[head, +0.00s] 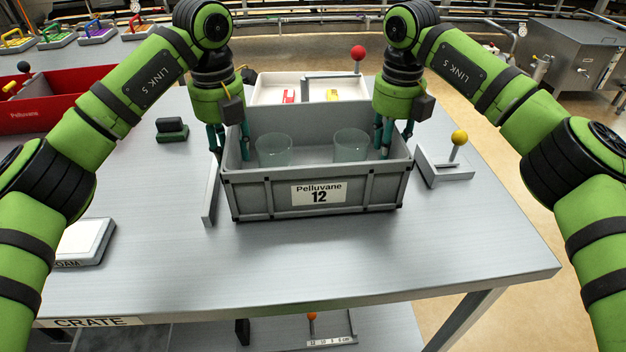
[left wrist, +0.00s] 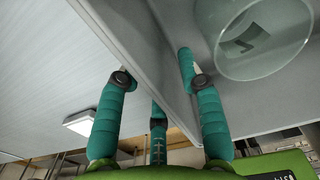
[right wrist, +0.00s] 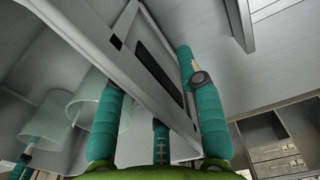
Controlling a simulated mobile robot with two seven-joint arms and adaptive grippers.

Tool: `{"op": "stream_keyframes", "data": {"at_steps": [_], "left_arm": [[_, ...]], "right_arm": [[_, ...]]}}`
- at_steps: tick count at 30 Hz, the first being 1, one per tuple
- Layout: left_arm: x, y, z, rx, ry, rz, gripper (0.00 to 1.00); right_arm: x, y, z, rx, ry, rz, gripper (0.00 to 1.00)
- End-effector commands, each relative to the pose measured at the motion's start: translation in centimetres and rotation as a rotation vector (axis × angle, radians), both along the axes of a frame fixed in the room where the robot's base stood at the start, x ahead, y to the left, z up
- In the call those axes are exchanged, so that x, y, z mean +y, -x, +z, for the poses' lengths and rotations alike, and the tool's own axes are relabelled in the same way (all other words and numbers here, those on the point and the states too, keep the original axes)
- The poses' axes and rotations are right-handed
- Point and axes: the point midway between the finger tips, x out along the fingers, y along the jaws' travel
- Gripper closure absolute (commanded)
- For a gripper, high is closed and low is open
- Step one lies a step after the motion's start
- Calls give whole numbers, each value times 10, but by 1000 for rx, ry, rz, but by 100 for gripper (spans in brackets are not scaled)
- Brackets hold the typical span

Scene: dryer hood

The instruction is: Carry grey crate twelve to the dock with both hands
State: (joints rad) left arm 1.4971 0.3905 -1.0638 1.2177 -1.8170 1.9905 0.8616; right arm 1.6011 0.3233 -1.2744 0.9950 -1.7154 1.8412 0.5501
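Grey crate twelve (head: 319,195) stands on the grey table, its "Pelluvane 12" label facing me. Two clear cups (head: 274,150) (head: 350,146) stand inside it. My left gripper (head: 229,148) straddles the crate's left wall, one finger outside and one inside; the wall also shows in the left wrist view (left wrist: 135,45). My right gripper (head: 394,143) straddles the right wall the same way, seen with its dark slot in the right wrist view (right wrist: 150,75). Both look open, with gaps beside the walls. I cannot clearly identify the dock.
A grey rail (head: 210,196) stands left of the crate. A yellow-knobbed device (head: 445,168) is close on the right. A white tray (head: 288,85) stands behind, a red bin (head: 45,110) far left. A sign reading "CRATE" (head: 90,322) is on the front edge. The table before the crate is clear.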

Motion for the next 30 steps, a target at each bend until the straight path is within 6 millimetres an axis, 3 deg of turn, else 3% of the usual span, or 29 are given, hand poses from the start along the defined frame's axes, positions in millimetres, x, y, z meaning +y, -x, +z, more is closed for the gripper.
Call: {"op": "stream_keyframes", "data": {"at_steps": [5,18,25,30], "left_arm": [[0,-1,20,-5,-1,2,63],[0,0,105,-4,-1,2,63],[0,1,120,-2,0,0,63],[0,1,120,-1,1,0,63]], "right_arm": [[0,0,0,0,0,-1,63],[0,0,0,0,1,-1,63],[0,0,3,-1,0,-1,63],[0,-1,26,-4,1,-2,63]]}}
